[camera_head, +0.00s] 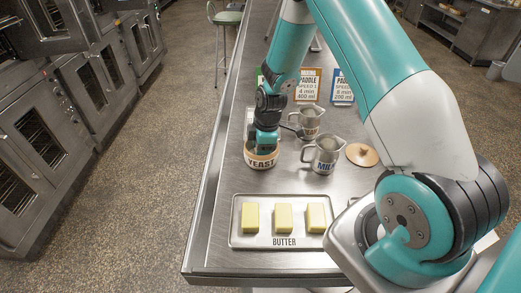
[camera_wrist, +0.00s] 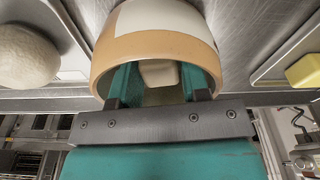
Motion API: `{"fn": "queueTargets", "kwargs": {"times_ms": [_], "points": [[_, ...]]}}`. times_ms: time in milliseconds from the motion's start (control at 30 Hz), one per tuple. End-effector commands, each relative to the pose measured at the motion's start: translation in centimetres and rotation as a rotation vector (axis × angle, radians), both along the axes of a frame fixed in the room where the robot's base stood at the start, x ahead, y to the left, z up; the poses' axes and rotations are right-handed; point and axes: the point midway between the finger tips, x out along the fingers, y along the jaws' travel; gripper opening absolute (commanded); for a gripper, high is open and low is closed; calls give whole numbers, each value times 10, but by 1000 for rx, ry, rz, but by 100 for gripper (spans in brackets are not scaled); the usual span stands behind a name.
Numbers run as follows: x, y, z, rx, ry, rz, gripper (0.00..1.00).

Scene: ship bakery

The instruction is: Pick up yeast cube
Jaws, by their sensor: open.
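The yeast cube (camera_wrist: 160,73) is a small pale beige block inside the yeast pot in the wrist view. The yeast pot (camera_head: 262,162) is a round tan pot with a white label reading YEAST; its rim also shows in the wrist view (camera_wrist: 125,45). My gripper (camera_wrist: 160,84) reaches into the pot with its two teal fingers open, one on each side of the cube. A gap shows between the cube and the fingers. In the head view my gripper hides the pot's inside, and the cube is not visible there.
A butter tray (camera_head: 240,240) with three yellow blocks lies near the front edge. A MILK jug (camera_head: 325,156) and another metal jug (camera_head: 308,120) stand right of the pot, beside a round wooden lid (camera_head: 362,154). Recipe cards (camera_head: 307,86) stand behind. A dough ball (camera_wrist: 25,55) shows in the wrist view.

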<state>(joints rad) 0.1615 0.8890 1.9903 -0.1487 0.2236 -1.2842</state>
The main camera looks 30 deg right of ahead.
Motion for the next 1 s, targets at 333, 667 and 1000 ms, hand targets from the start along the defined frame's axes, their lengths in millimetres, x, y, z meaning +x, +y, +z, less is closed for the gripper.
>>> {"fn": "queueTargets", "kwargs": {"times_ms": [333, 667, 1000], "points": [[1, 1, -7, 0, -1, 0, 40], [1, 1, -7, 1, -1, 0, 13], [2, 1, 11, 0, -5, 0, 13]]}}
